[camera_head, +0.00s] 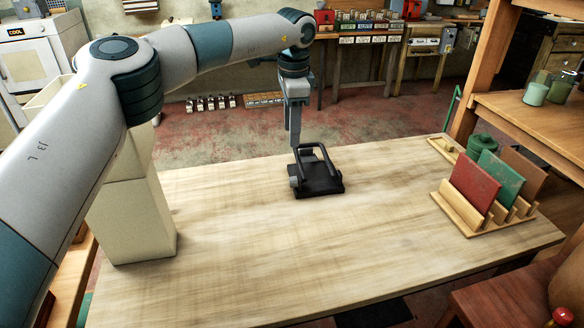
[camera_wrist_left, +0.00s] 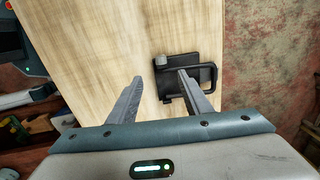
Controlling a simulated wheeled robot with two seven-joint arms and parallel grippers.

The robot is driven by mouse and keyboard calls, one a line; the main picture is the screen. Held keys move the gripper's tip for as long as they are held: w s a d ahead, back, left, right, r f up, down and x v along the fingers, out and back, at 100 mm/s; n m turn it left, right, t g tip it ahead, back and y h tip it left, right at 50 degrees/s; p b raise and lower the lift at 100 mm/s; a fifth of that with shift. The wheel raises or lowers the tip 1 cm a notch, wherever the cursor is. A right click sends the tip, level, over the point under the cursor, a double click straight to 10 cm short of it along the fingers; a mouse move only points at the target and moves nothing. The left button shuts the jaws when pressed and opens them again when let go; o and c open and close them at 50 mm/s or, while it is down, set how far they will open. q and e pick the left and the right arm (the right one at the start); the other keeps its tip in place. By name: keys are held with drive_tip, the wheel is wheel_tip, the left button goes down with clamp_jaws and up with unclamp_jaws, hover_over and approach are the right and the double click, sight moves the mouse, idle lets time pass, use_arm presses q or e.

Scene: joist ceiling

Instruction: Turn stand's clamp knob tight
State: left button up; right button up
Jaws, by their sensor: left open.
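The black stand (camera_head: 322,188) sits on the wooden table, near its far edge, with a flat base and a raised looped frame. It also shows in the left wrist view (camera_wrist_left: 172,86). A small grey knob (camera_wrist_left: 160,60) is at one corner of the stand in the wrist view; in the head view a rounded knob-like part (camera_head: 294,182) is at its left side. My left gripper (camera_head: 295,143) points down just behind and above the stand. Contact cannot be told. My right gripper is not in view.
The wooden table (camera_head: 250,255) is clear around the stand. A wooden rack (camera_head: 470,222) with red, green and brown panels stands at the right, beside a green pot (camera_head: 482,146). A cream block-shaped column (camera_head: 130,215) is at the left.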

use_arm(q)
drive_tip(key=shift+w, duration=0.15)
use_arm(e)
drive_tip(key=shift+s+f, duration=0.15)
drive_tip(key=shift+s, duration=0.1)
use_arm(q)
drive_tip(key=shift+r, duration=0.1)
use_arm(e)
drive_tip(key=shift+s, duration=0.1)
use_arm(q)
drive_tip(key=p, duration=0.1)
approach(291, 178)
drive_tip(key=f, duration=0.3)
drive_tip(key=f+p, duration=0.1)
drive_tip(key=f, duration=0.5)
drive_tip(key=shift+w+a+f, duration=0.1)
drive_tip(key=shift+w+a, duration=0.1)
drive_tip(key=shift+w, duration=0.2)
drive_tip(key=shift+f, duration=0.1)
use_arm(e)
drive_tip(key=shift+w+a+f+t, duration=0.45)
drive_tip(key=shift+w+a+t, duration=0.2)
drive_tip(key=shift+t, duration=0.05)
use_arm(q)
drive_tip(key=shift+c, duration=0.4)
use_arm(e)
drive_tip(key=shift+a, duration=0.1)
use_arm(q)
drive_tip(key=shift+p, duration=0.3)
drive_tip(key=c, duration=1)
